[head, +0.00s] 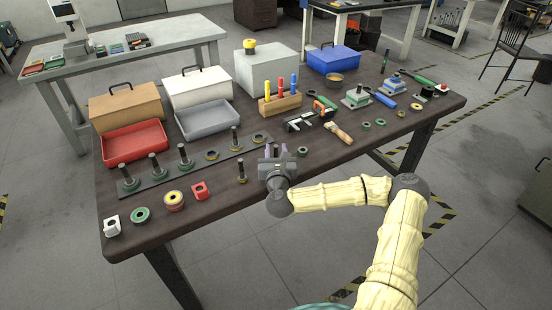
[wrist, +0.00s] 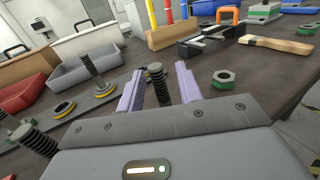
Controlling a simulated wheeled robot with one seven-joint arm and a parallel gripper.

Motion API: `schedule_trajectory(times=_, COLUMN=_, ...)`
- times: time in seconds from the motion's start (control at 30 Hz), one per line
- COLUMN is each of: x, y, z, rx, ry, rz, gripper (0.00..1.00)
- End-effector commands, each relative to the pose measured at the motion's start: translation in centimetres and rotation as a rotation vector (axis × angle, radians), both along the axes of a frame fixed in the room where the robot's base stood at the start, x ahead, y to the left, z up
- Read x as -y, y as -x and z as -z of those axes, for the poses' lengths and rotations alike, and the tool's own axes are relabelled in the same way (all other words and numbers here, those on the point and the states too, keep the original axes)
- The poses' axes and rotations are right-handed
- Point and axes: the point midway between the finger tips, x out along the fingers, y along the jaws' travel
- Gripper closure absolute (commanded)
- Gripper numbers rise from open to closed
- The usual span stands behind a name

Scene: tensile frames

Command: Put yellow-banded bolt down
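My gripper (head: 277,151) is low over the near-middle part of the dark table. Its two purple fingers stand apart in the wrist view (wrist: 159,88). A dark threaded bolt (wrist: 157,80) stands upright between them, with a visible gap on its right side. Its lower end is hidden behind the gripper body, so I cannot see its band colour. Another dark bolt (head: 242,168) stands on the table just left of the gripper. A grey strip (head: 222,149) behind holds several upright bolts and yellow-banded rings (head: 258,138).
A red tray (head: 135,143) and a grey tray (head: 208,119) lie behind the strip. A brush (head: 338,132), a clamp (head: 300,121) and green nuts (head: 365,125) lie to the right. Loose rings and blocks line the front left. The table's front edge is close.

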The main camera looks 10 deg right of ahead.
Motion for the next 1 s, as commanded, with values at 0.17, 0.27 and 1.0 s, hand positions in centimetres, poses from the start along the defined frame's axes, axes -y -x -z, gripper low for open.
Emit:
schedule_trajectory(times=0.17, x=0.0, y=0.0, z=0.0, rx=0.0, ry=0.0, rz=0.0, gripper=0.82)
schedule_trajectory(times=0.27, x=0.0, y=0.0, z=0.0, rx=0.0, ry=0.0, rz=0.0, gripper=1.0)
schedule_trajectory(times=1.0, x=0.0, y=0.0, z=-6.6, rx=0.004, ry=0.0, rz=0.0, gripper=1.0)
